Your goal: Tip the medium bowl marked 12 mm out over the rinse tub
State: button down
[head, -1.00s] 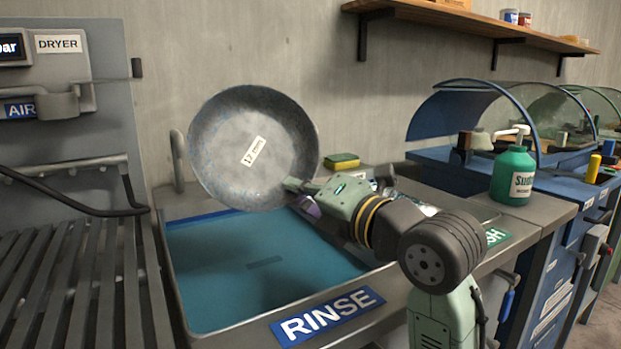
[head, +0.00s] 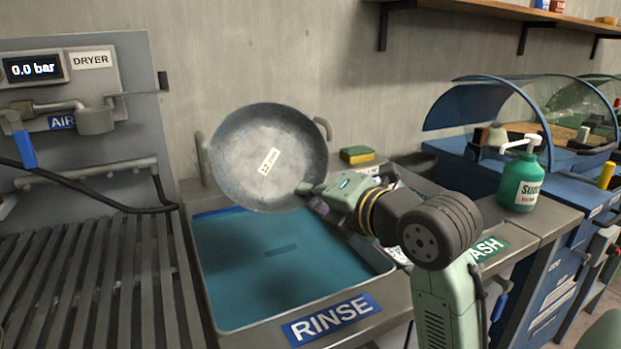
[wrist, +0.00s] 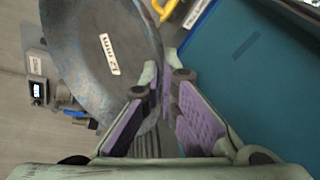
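The grey metal bowl (head: 245,145) carries a white label that reads 12 mm in the wrist view (wrist: 75,65). It is tilted steeply on its side, its inside facing the head camera, above the back of the rinse tub (head: 215,318). My gripper (head: 310,196) is at the bowl's lower right rim. In the wrist view its purple-padded fingers (wrist: 165,95) close together at the rim, pinching it. The tub holds blue-green water with a dark slot-like mark in it. No liquid is seen leaving the bowl.
A slatted dryer (head: 95,290) stands on the left. A yellow-green sponge (head: 357,155) lies on the back ledge. A green pump bottle (head: 519,180) and blue hooded machines (head: 490,115) stand on the right. The wash side (head: 487,249) is partly behind my arm.

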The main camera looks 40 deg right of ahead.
jog(key=shift+s+a+r+m+g+y+p, duration=0.15)
jog(key=shift+r+g+p, duration=0.75)
jog(key=shift+p, duration=1.85)
jog(key=shift+s+r+m+g+y+p, duration=0.2)
jog(key=shift+r+g+p, duration=0.7)
jog(key=shift+p, duration=1.8)
jog(key=r+g+p, duration=0.1)
jog(key=p, duration=0.2)
jog(key=r+g+y+p, duration=0.1)
jog(key=g+p, duration=0.1)
jog(key=p, duration=0.1)
jog(key=shift+w+r+m, duration=0.15)
jog(key=shift+w+m, duration=0.2)
jog(key=shift+w+g, duration=0.1)
jog(key=shift+g, duration=0.3)
jog(key=shift+d+r+m+g+y, duration=0.25)
jog(key=shift+r+g, duration=0.25)
jog(key=shift+g, duration=0.3)
